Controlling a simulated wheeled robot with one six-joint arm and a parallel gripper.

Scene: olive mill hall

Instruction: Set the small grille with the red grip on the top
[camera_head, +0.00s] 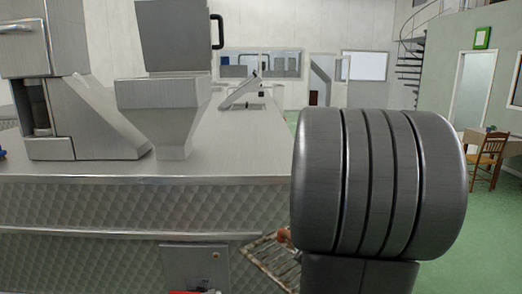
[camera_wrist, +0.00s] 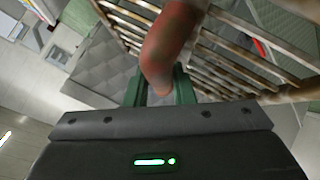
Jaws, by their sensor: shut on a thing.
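The small grille is a rack of worn metal bars with a red grip. In the wrist view, my gripper (camera_wrist: 158,88) has its green fingers shut on the red grip (camera_wrist: 172,42), and the grille bars (camera_wrist: 235,62) spread beyond it. In the head view, the grille (camera_head: 268,258) hangs tilted before the machine's quilted front, below the top's edge, with its red grip (camera_head: 284,235) at its upper right. My arm hides the gripper and part of the grille there. The steel top (camera_head: 225,150) is a broad flat surface at left and centre.
A steel hopper (camera_head: 160,105) and a boxy steel unit (camera_head: 55,115) stand on the top at left. A tilted flap (camera_head: 240,92) rises beside an opening farther back. A grey control box (camera_head: 195,266) juts from the front. Green floor lies right, with a wooden chair (camera_head: 490,155).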

